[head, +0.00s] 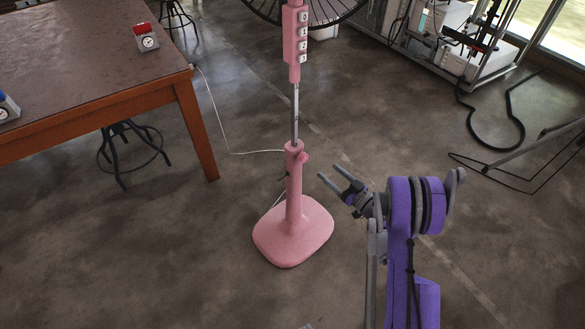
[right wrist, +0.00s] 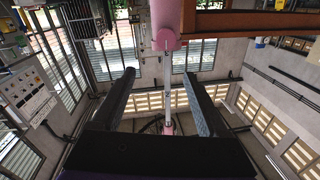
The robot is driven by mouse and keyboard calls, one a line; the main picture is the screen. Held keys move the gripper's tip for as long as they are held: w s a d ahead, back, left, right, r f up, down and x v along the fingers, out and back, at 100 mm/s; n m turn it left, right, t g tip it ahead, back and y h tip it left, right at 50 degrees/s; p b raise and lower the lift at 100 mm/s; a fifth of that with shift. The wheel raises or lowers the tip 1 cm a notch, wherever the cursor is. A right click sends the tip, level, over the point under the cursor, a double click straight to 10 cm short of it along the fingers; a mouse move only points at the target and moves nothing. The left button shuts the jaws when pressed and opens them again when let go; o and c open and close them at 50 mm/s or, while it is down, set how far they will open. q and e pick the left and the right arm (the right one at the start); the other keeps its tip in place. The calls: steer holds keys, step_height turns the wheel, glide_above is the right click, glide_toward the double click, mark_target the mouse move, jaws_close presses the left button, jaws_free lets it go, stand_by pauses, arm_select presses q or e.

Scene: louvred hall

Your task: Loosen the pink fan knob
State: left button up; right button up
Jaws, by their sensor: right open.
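The pink fan (head: 294,205) stands upright on the floor, with a wide base, a thick lower tube and a thin metal pole above. Its small pink knob (head: 304,157) sticks out on the right side near the top of the lower tube. My right gripper (head: 330,171) is open and empty, to the right of the knob and a little lower in the picture, apart from it. In the right wrist view the thin pole (right wrist: 168,95) shows between the open fingers, beyond them. My left gripper is not in view.
A brown table (head: 90,60) stands at the left, with a small red-topped device (head: 146,37) on it. A stool (head: 133,150) is under it. A white cord (head: 220,130) runs from the table to the fan. A metal rack (head: 465,45) stands back right.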

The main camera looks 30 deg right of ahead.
mark_target(305, 159)
steer(key=shift+y, duration=0.4)
steer(key=w+a, duration=0.1)
steer(key=w, duration=0.2)
steer(key=w+a+f, duration=0.1)
steer(key=w, duration=0.2)
steer(key=w+a+f, duration=0.1)
steer(key=w, duration=0.3)
steer(key=shift+a+f+b, duration=0.1)
steer(key=shift+a+b, duration=0.05)
steer(key=shift+b, duration=0.25)
jaws_close()
